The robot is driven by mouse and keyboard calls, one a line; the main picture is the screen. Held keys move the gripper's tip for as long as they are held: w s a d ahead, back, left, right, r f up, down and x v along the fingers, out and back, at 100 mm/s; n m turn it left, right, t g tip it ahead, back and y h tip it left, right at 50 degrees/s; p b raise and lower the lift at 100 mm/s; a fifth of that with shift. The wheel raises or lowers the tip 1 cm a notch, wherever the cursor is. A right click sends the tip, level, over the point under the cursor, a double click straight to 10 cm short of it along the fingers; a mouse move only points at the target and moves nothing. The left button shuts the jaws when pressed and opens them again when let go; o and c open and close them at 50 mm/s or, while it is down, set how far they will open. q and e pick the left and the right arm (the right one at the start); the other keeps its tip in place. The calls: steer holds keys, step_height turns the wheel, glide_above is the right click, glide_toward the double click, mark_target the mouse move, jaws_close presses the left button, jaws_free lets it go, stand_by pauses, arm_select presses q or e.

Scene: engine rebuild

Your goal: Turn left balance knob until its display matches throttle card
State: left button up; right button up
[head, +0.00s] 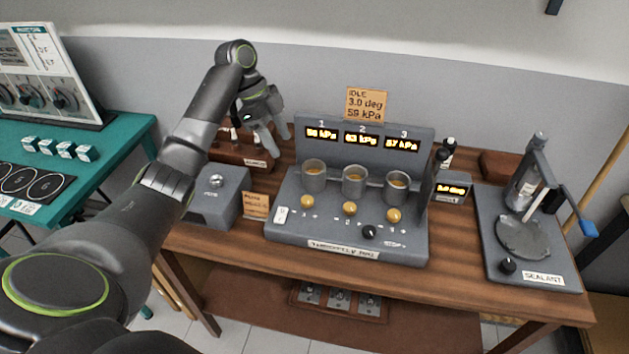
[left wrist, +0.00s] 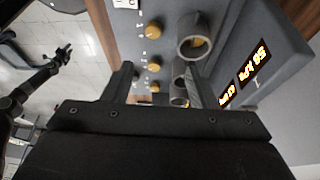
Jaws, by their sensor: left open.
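The throttle rig (head: 345,240) stands on the wooden bench with three yellow knobs below three metal cups. The left balance knob (head: 307,201) shows clear of any gripper; yellow knobs also show in the left wrist view (left wrist: 153,32). Display 1 (head: 321,133) reads about 58 or 59 kPa, the last digit unclear. Displays 2 (head: 361,139) and 3 (head: 402,145) read about 63 and 57. The throttle card (head: 366,104) reads IDLE, 3.0 deg, 59 kPa. My left gripper (head: 266,148) is open and empty, above and left of the rig. My right gripper (left wrist: 64,52) shows small, its jaws unclear.
A grey box (head: 217,204) and a small card (head: 256,205) stand left of the rig. A small display (head: 453,189) reads about 3.0 deg at its right. The sealant station (head: 525,265) stands farther right. A teal table (head: 95,175) is at the left.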

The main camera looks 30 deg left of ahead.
arm_select(q)
steer(key=s+b, duration=0.1)
steer(key=s, duration=0.1)
arm_select(e)
steer(key=s+f+b, duration=0.2)
steer(key=s+f, duration=0.1)
steer(key=s, duration=0.4)
arm_select(q)
steer(key=b, duration=0.5)
glide_toward(306, 199)
steer(key=b+x, duration=0.3)
steer(key=x, duration=0.2)
steer(key=shift+d+f, duration=0.15)
steer(key=shift+f, duration=0.15)
steer(key=shift+d+f+p, duration=0.2)
steer(key=shift+f+p, duration=0.05)
steer(key=shift+p, duration=0.15)
steer(key=shift+x, duration=0.95)
arm_select(e)
step_height(306, 199, down, 7)
steer(key=w, duration=0.2)
steer(key=shift+w, duration=0.4)
steer(key=shift+f, duration=0.1)
arm_select(q)
steer(key=c, duration=1)
arm_select(e)
steer(key=shift+w, duration=0.15)
